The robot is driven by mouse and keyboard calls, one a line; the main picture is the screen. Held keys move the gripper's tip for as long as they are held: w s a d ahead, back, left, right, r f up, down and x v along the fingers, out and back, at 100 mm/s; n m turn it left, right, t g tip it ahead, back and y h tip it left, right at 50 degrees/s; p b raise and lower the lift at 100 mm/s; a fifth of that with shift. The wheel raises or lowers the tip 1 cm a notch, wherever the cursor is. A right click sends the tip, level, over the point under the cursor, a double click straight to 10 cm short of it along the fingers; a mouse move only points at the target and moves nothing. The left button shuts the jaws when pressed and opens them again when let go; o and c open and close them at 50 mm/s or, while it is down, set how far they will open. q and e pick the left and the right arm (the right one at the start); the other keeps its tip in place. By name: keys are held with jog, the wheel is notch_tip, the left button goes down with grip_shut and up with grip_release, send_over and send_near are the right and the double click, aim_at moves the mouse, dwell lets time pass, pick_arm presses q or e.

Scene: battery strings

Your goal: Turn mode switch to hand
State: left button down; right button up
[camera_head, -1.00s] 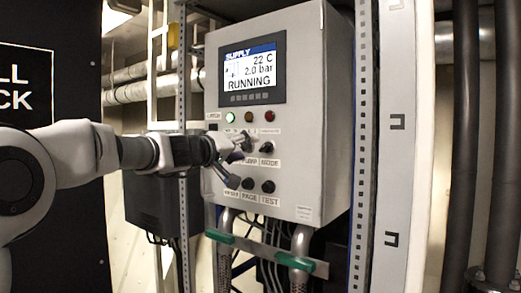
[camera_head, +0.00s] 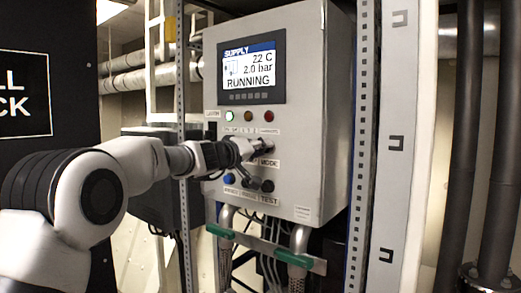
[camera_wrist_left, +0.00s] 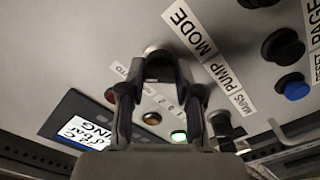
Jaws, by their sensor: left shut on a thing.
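The mode switch (camera_head: 268,149) is a dark knob on the front of the grey control box (camera_head: 318,110), above the MODE label (camera_head: 268,162). My left gripper (camera_head: 260,149) reaches it from the left and is shut on it. In the left wrist view the fingers (camera_wrist_left: 158,88) close around the dark knob beside the MODE label (camera_wrist_left: 188,27). The knob's pointer is mostly hidden, so I cannot tell its position. The box's display (camera_head: 251,72) reads SUPPLY, 22 C, 2.0 bar, RUNNING. My right gripper is not in view.
A green lamp (camera_head: 229,116) is lit beside amber (camera_head: 248,116) and red (camera_head: 268,116) lamps. Below are a blue button (camera_head: 229,179) and a black TEST button (camera_head: 267,186). The pump switch (camera_wrist_left: 222,125) sits close to my fingers. A perforated rail (camera_head: 365,150) stands right of the box.

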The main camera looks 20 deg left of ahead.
pick_arm(q)
jog(key=n+b, duration=0.2)
jog(key=n, duration=0.1)
jog(key=shift+f, duration=0.1)
jog(key=n+b, duration=0.1)
jog(key=n, duration=1.4)
jog(key=shift+r, duration=0.2)
dwell(0.5)
jog(key=c, duration=0.8)
grip_release()
jog(key=shift+w+f, duration=0.1)
